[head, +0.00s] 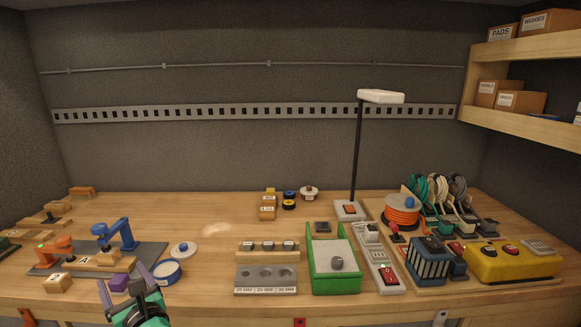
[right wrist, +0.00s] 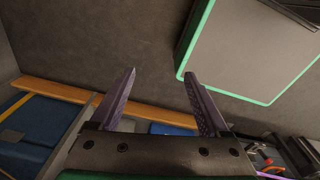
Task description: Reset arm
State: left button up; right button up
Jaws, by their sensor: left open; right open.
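My left gripper (head: 121,274) is at the front left of the wooden workbench (head: 215,215) in the head view, fingers pointing up the picture and spread apart. A round blue-and-white tin (head: 166,272) is just right of the fingers. My right gripper (right wrist: 161,78) shows only in the right wrist view. It is open, with nothing between its two purple fingers. Teal, cream and grey cord coils (head: 437,188) hang on a stand at the back right.
A green tray (head: 335,288), a power strip (head: 385,275), a blue ribbed box (head: 428,262) and a yellow box (head: 512,262) crowd the right. A lamp (head: 356,150) stands upright behind. Blue and orange clamps (head: 116,233) are at left. The back middle is mostly clear.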

pick_arm(q)
jog(key=s+f+n+g+h, duration=0.45)
jog(key=f+n, duration=0.45)
jog(key=f, duration=0.3)
jog(key=s+d+f+n+g+h, duration=0.4)
jog(key=s+d+f+n+h, duration=0.6)
jog(key=s+n, duration=0.5)
notch_tip(320, 180, down, 24)
jog(key=s+d+g+y, duration=0.1)
jog(key=g, duration=0.1)
jog(key=s+a+f, duration=0.2)
jog(key=s+f, duration=1.2)
jog(key=s, duration=0.3)
jog(key=shift+a+g, duration=0.35)
jog(key=shift+a, duration=0.05)
pick_arm(e)
jog(key=shift+w+a, duration=0.85)
jog(key=shift+a, duration=0.1)
pick_arm(q)
jog(key=shift+f, duration=0.1)
